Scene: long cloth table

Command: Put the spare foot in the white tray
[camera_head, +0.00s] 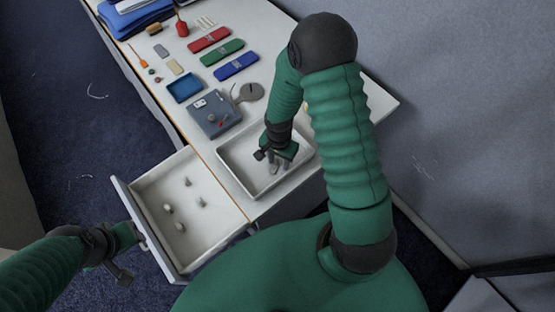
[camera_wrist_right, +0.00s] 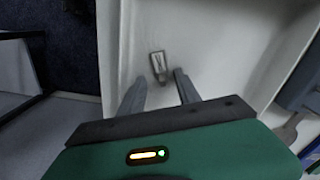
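The white tray (camera_head: 232,165) stands on the table's near end, and its pale floor fills much of the right wrist view (camera_wrist_right: 215,50). A small grey foot (camera_wrist_right: 158,65) lies on the tray floor, just beyond and between the fingertips of my right gripper (camera_wrist_right: 157,85). The fingers are apart and do not visibly touch it. In the head view my right gripper (camera_head: 279,163) points down into the tray and partly hides the foot. My left gripper (camera_head: 138,236) is at the front of the open drawer; its fingers are too unclear to judge.
The open white drawer (camera_head: 218,228) left of the tray holds several small pieces, some grey, some pale. A grey-blue box (camera_head: 215,115), a blue tray (camera_head: 185,87) and red, green and blue flat cases (camera_head: 222,50) lie farther up the table.

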